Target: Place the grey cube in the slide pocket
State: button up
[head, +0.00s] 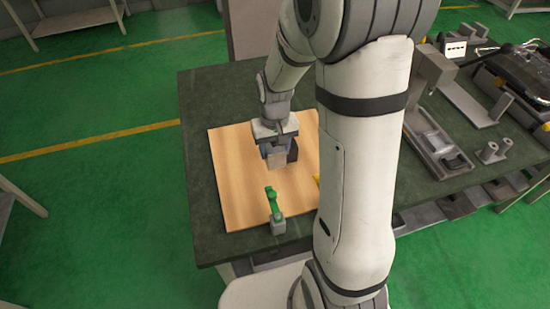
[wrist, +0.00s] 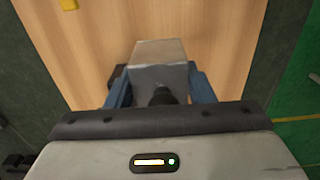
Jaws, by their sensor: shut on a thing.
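The grey cube (wrist: 160,65) is between the blue fingers of my gripper (wrist: 160,92) in the wrist view. In the head view the grey cube (head: 258,164) shows below my gripper (head: 272,152), over the wooden board. My gripper is shut on it. I cannot tell whether the cube touches the board. A grey fixture with a recessed channel (head: 436,142) stands right of my arm on the dark table; I cannot tell for sure whether this is the slide pocket. My arm hides part of the table between them.
The wooden board (head: 235,190) lies on the dark green table (head: 195,110). A green-handled part (head: 272,202) stands at its front. A small yellow thing (wrist: 68,4) is on the board. Grey brackets (head: 495,150) and black equipment (head: 525,72) occupy the table's right side.

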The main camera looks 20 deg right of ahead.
notch_tip(320, 180, down, 3)
jog(key=shift+w+f, duration=0.1)
jog(key=shift+f, duration=1.9)
jog(key=shift+f, duration=0.15)
jog(key=o, duration=0.8)
jog(key=shift+f, duration=0.1)
jog(key=o, duration=0.5)
